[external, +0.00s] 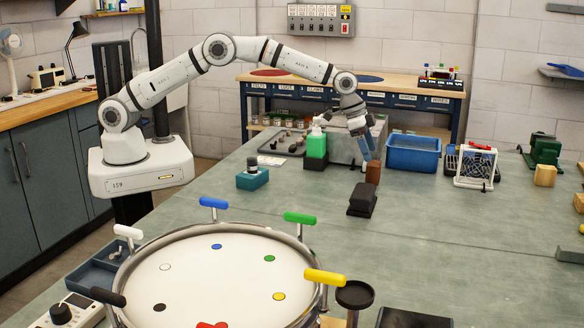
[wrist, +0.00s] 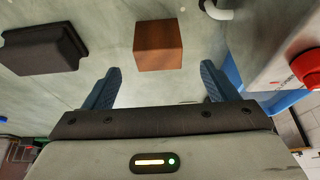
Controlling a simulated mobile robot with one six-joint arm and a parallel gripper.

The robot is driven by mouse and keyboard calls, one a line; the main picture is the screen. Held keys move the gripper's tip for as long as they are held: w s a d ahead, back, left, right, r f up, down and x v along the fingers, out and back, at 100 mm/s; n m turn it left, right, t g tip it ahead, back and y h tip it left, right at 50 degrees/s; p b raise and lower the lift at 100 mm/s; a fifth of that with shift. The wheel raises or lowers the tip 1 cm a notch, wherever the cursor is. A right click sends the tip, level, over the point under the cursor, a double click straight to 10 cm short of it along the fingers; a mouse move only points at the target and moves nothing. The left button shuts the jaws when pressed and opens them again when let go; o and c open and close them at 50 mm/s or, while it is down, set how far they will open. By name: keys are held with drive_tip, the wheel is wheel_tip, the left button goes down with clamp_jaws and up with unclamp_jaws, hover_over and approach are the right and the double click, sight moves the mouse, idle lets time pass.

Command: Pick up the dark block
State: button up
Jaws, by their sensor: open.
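The dark block (external: 362,199) is a low, near-black block with a wider base, lying on the green bench. In the wrist view the dark block (wrist: 44,50) is at the upper left, outside my left finger. A brown wooden block (external: 373,172) stands just behind it. In the wrist view this brown block (wrist: 158,46) is ahead of the gap between my fingertips, apart from both. My gripper (external: 368,152) points down above the brown block, and it also shows in the wrist view (wrist: 160,80) with blue fingers apart and nothing between them.
A teal block (external: 252,180) is further left. The drum (external: 215,275) fills the front; bench right of the dark block is clear.

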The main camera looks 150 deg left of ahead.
sight(371, 163)
drive_tip(key=x, duration=0.2)
drive_tip(key=p+x, duration=0.1)
drive_tip(key=x, duration=0.2)
drive_tip(key=p+x, duration=0.1)
drive_tip(key=x, duration=0.1)
drive_tip(key=shift+s+d+f, duration=0.1)
drive_tip(key=shift+d+f, duration=0.1)
drive_tip(key=shift+f, duration=0.15)
drive_tip(key=shift+c, duration=0.2)
drive_tip(key=c, duration=1)
